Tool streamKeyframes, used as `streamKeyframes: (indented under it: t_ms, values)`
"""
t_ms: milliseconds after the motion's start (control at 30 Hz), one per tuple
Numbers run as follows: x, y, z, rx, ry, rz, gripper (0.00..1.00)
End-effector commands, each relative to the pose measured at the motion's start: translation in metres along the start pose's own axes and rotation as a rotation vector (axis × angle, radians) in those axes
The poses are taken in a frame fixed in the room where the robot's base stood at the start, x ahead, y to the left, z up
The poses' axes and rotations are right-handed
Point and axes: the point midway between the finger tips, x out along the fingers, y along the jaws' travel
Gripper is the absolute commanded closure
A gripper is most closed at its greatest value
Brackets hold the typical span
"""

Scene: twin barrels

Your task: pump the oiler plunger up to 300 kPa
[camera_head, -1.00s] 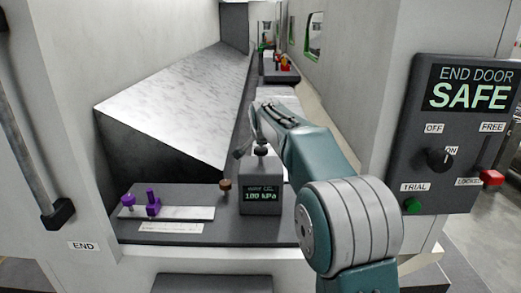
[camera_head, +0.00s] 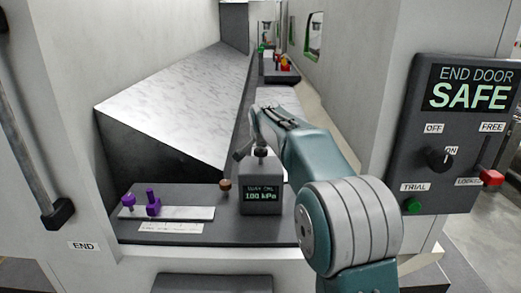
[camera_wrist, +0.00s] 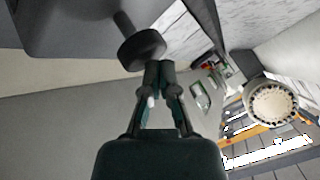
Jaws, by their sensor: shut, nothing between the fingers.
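The oiler (camera_head: 260,196) is a grey box with a small screen that reads 100 kPa. Its black plunger knob (camera_head: 261,151) stands on top. In the wrist view the round dark knob (camera_wrist: 142,49) sits on a short stem coming from the grey body.
Purple pieces (camera_head: 152,203) stand on a pale plate left of the oiler. A brown knob (camera_head: 225,186) is close beside the oiler's left side. A control panel (camera_head: 458,135) reading SAFE is at the right. A sloping metal cover (camera_head: 180,95) rises behind.

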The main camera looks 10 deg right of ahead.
Motion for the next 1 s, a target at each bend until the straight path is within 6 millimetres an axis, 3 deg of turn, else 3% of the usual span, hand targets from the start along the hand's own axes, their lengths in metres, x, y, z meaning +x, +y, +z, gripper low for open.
streamKeyframes:
  t_ms: [1000]
  values:
    - [0.0082, 0.0059, 0.0060, 0.000, -0.002, 0.002, 1.00]
